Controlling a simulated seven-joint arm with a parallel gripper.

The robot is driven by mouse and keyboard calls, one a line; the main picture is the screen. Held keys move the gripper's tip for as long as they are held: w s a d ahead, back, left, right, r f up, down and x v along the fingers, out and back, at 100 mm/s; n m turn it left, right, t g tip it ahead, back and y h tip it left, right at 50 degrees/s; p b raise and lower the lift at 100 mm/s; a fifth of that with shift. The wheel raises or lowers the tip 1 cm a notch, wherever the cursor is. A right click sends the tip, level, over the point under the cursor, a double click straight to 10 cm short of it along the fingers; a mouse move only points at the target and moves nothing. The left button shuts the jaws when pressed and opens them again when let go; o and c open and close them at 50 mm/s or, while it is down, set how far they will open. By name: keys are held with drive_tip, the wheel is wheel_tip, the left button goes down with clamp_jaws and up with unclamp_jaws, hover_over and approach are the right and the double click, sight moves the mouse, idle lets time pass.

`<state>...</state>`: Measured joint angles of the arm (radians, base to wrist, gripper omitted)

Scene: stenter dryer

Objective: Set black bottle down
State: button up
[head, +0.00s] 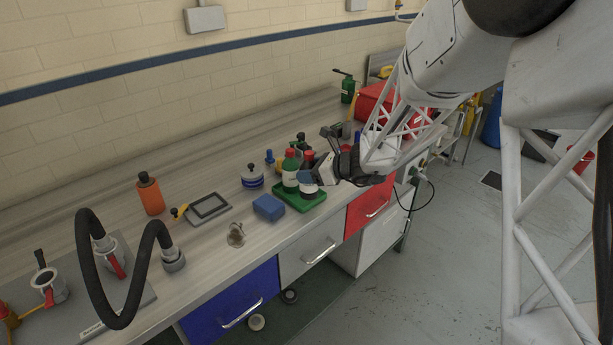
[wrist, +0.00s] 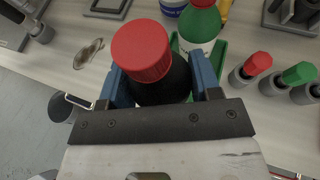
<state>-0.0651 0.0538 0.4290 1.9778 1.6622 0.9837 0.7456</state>
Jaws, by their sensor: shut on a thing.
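The black bottle (wrist: 165,88) with a red cap (wrist: 142,50) is upright between the blue fingers of my gripper (wrist: 160,82), which is shut on it. In the head view my gripper (head: 322,173) reaches in from the right and partly covers the black bottle (head: 308,190). The bottle is at the front right part of a green tray (head: 285,199). I cannot tell whether its base touches the tray.
Red-capped (wrist: 255,66) and green-capped (wrist: 298,75) items stand right in the wrist view.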

drive_tip(key=shift+w+a+f, duration=0.1)
drive_tip(key=shift+w+a, duration=0.1)
drive_tip(key=shift+w, duration=0.55)
drive_tip(key=shift+w+a+f, duration=0.1)
drive_tip(key=shift+w+a, duration=0.1)
drive_tip(key=shift+w, duration=0.55)
drive_tip(key=shift+f, duration=1.7)
drive_tip(key=shift+f, duration=0.15)
drive_tip(key=o, duration=1.1)
drive_tip(key=shift+s+d+r, duration=0.1)
drive_tip(key=shift+d+r, duration=0.1)
drive_tip(key=shift+r, duration=0.05)
drive_tip(key=v, duration=1.1)
drive_tip(key=shift+s+d, duration=0.15)
drive_tip(key=shift+d, duration=0.05)
